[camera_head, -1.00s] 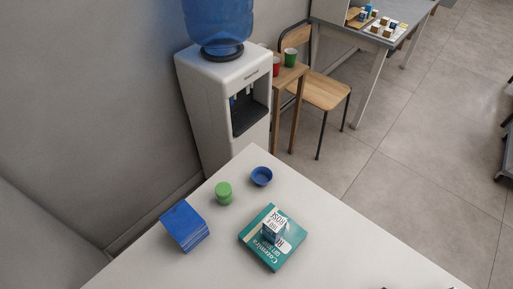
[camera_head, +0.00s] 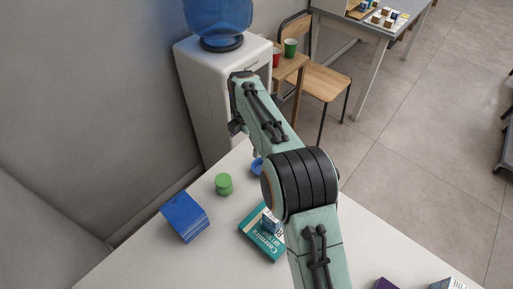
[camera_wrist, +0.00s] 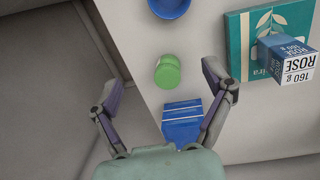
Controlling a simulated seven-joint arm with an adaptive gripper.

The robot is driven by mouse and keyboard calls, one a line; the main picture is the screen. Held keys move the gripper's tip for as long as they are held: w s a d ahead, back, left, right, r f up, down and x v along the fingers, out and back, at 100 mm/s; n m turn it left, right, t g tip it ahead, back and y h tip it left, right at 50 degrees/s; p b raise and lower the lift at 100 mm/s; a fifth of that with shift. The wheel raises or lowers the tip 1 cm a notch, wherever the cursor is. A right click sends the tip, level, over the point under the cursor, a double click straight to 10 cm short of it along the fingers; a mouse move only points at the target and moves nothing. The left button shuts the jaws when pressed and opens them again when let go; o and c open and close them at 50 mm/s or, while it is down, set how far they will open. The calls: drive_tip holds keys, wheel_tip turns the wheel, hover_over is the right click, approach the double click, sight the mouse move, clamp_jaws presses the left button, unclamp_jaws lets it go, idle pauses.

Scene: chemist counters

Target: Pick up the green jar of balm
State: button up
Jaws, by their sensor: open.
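The green jar of balm (camera_head: 223,184) stands upright on the white table, between the blue box and the blue bowl. In the wrist view the green jar (camera_wrist: 167,71) lies ahead of my gripper (camera_wrist: 158,78), roughly between the lines of its two spread fingers and seen from above. My gripper is open and empty, with nothing between its fingertips. In the head view my arm reaches over the table from the front; its fingers are hard to make out near the water cooler.
A blue box (camera_head: 185,217) stands left of the jar. A blue bowl (camera_head: 257,165) is partly hidden behind my arm. A water cooler (camera_head: 205,105) stands beyond the table's edge.

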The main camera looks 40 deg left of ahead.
drive_tip(key=n+h, duration=0.1)
drive_tip(key=n, duration=0.1)
hover_over(223, 179)
drive_tip(key=shift+g, duration=0.3)
wheel_tip(223, 179, down, 6)
drive_tip(key=shift+s, duration=0.1)
drive_tip(key=shift+m, duration=0.3)
wheel_tip(223, 179, down, 5)
drive_tip(key=shift+r, duration=0.1)
drive_tip(key=shift+f, duration=0.7)
drive_tip(key=c, duration=1.3)
